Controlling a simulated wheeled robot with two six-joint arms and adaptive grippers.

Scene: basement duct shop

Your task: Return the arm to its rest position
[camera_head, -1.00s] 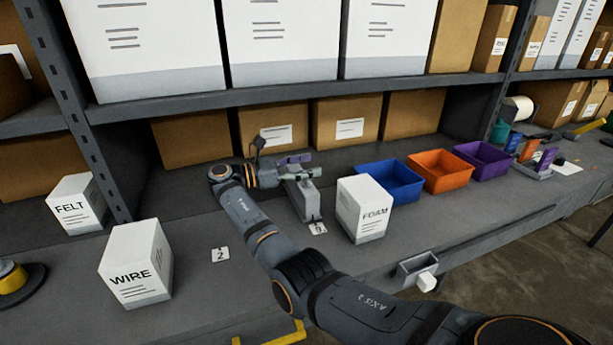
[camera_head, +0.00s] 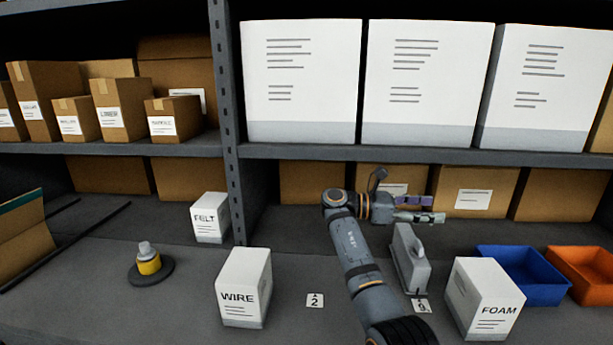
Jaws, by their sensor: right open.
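My right arm rises from the bottom of the view, and its right gripper (camera_head: 432,210) points to the right in front of the lower cartons. The gripper is open. A small purple piece (camera_head: 412,201) shows right by its fingers; I cannot tell whether it is part of the gripper or a thing behind it. A grey upright holder (camera_head: 412,262) stands on the bench just below the gripper, by the tag marked 9 (camera_head: 421,305). My left gripper is not in view.
White boxes FOAM (camera_head: 482,300), WIRE (camera_head: 243,287) and FELT (camera_head: 210,217) stand on the bench. A blue bin (camera_head: 538,292) and an orange bin (camera_head: 590,285) are at right. A yellow-and-grey item (camera_head: 148,260) is at left. A shelf edge (camera_head: 360,153) runs above the arm.

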